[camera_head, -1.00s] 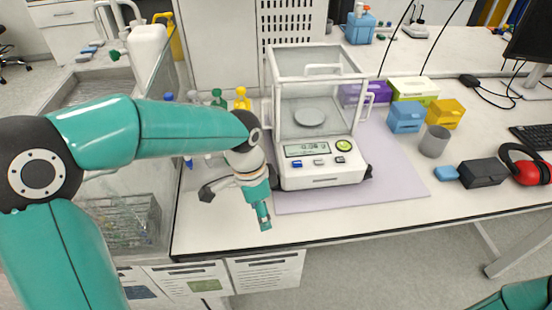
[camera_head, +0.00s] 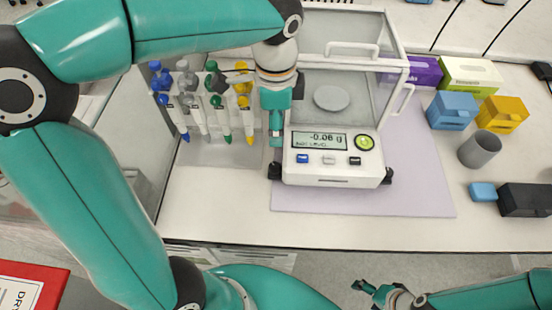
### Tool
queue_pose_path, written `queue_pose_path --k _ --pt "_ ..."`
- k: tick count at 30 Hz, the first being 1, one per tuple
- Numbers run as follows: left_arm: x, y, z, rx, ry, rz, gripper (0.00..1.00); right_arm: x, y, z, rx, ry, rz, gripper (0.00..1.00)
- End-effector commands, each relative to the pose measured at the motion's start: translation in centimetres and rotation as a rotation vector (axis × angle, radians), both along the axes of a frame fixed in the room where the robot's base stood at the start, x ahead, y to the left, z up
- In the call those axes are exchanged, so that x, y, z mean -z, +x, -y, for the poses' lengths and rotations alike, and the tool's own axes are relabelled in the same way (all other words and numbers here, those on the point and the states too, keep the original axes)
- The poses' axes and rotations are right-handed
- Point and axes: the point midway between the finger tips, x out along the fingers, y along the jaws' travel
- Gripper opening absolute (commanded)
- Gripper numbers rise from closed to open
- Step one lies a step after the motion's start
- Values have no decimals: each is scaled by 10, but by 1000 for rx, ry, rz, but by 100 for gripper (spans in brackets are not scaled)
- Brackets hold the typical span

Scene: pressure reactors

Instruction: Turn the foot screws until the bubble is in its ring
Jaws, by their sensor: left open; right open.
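The white balance (camera_head: 332,172) stands on the bench with its clear draft shield and round pan. Its display (camera_head: 319,141) reads about -0.06 g, with a small second line hard to read. The round green bubble level (camera_head: 364,142) sits right of the display; the bubble's place is too small to tell. Black foot screws show at the left front (camera_head: 275,171) and right front (camera_head: 387,176). My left gripper (camera_head: 275,140) is open, pointing down just above the left foot screw, apart from it. My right gripper (camera_head: 366,287) is open, low in front of the bench.
A pipette stand (camera_head: 215,152) with several coloured pipettes is close left of my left gripper. A pale mat (camera_head: 425,195) lies under the balance. Blue (camera_head: 453,110) and yellow (camera_head: 503,113) boxes and a grey cup (camera_head: 479,149) stand right. The front bench strip is clear.

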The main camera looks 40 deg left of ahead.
Motion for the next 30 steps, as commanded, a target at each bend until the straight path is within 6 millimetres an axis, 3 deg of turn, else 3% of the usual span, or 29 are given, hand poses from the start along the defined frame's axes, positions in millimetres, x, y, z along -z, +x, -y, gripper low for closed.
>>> queue_pose_path --k 18,24,30 --pt "125 -3 -4 -10 0 -6 57 2 0 0 0 0 0 74" --pt "144 -3 -4 -11 0 -2 57 3 0 0 0 0 1 74" --pt "148 -2 -4 -12 -1 0 57 3 0 0 0 0 1 74"
